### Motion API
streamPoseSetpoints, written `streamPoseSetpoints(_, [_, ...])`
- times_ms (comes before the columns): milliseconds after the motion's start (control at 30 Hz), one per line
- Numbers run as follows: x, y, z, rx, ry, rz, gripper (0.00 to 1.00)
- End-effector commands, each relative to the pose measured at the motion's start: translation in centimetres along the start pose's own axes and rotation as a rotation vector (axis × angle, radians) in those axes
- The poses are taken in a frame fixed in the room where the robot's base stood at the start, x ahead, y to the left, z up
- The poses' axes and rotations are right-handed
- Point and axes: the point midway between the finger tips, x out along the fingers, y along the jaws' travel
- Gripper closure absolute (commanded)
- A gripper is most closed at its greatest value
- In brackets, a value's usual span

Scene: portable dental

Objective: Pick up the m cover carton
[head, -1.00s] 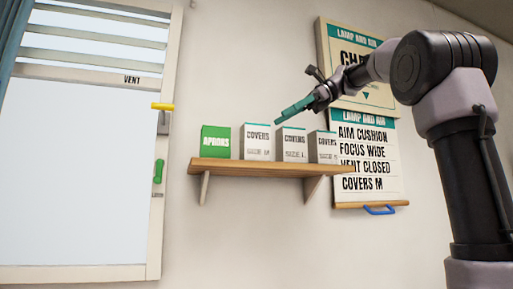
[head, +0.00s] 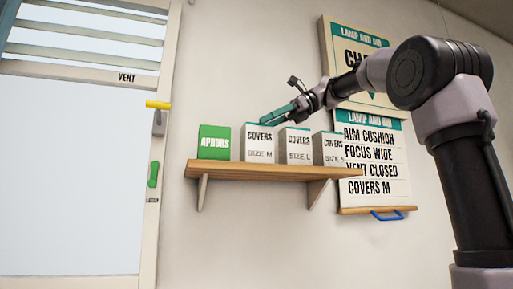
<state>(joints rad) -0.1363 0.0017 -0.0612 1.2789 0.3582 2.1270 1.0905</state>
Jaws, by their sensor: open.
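The m cover carton (head: 258,146) is a white box with a teal top edge, marked COVERS SIZE M. It stands upright on the wooden wall shelf (head: 262,172), second from the left. My gripper (head: 268,121) has teal fingers and reaches in from the upper right. In the picture its fingertips lie at the carton's top edge, but I cannot tell how far in front of or above it they are. The gripper is open and holds nothing. The gap between the fingers is hard to see from this side.
A green APRONS box (head: 214,142) stands left of the carton. A size L carton (head: 294,147) and a size S carton (head: 329,149) stand close on its right. A sign (head: 369,160) hangs at the right, a window with yellow (head: 158,105) and green handles at the left.

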Motion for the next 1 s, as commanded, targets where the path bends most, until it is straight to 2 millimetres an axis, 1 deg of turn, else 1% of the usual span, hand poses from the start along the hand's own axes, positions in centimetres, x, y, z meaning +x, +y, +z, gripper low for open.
streamPoseSetpoints(33, [0.47, 0.08, 0.04, 0.0, -0.001, 0.001, 0.0])
streamPoseSetpoints(100, [0.79, 0.04, 0.02, 0.0, 0.0, -0.001, 0.0])
streamPoseSetpoints(300, [0.86, 0.02, 0.01, 0.0, 0.0, -0.002, 0.0])
streamPoseSetpoints(333, [0.85, 0.02, 0.01, 0.0, 0.0, -0.002, 0.04])
streamPoseSetpoints(367, [0.85, 0.02, 0.01, 0.0, 0.0, -0.002, 0.15])
streamPoseSetpoints(400, [0.85, 0.02, 0.01, 0.0, 0.0, -0.002, 0.31])
streamPoseSetpoints(467, [0.85, 0.02, 0.0, 0.0, 0.0, -0.002, 0.54])
streamPoseSetpoints(500, [0.85, 0.02, 0.0, 0.0, 0.0, -0.002, 0.69])
streamPoseSetpoints(567, [0.85, 0.02, 0.0, 0.0, 0.0, -0.002, 0.92])
streamPoseSetpoints(600, [0.85, 0.02, -0.01, 0.0, 0.0, -0.001, 1.0])
streamPoseSetpoints(867, [0.83, 0.01, 0.03, 0.0, 0.0, -0.002, 1.0])
streamPoseSetpoints(1000, [0.56, -0.03, 0.52, -0.001, 0.0, -0.002, 1.0])
